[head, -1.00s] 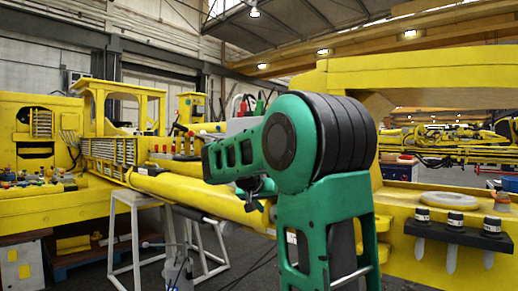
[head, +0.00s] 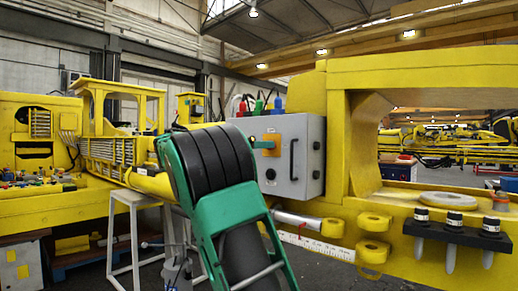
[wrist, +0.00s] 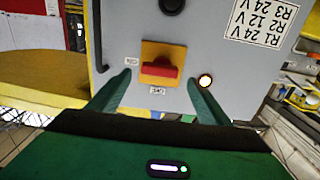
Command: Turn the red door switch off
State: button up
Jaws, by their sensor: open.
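The red switch (wrist: 159,70) sits on an orange-yellow plate (wrist: 163,53) on the door of a grey box (head: 304,140). In the wrist view its red bar lies roughly level, with small upside-down labels to its left and below it, too small to read surely. My gripper (wrist: 158,78) is open, its green fingers either side of the switch, apart from it in the picture. In the head view the plate (head: 272,146) shows beside a green fingertip, and the red bar cannot be made out. Whether the fingers touch the door is unclear.
The box door carries a black handle (head: 293,160) and a round black knob (head: 270,174). A lit round lamp (wrist: 206,81) is close right of the switch in the wrist view. The yellow boom frame (head: 345,205) stands right of the box.

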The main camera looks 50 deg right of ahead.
jog(key=shift+w+d, duration=0.15)
jog(key=shift+d, duration=1.95)
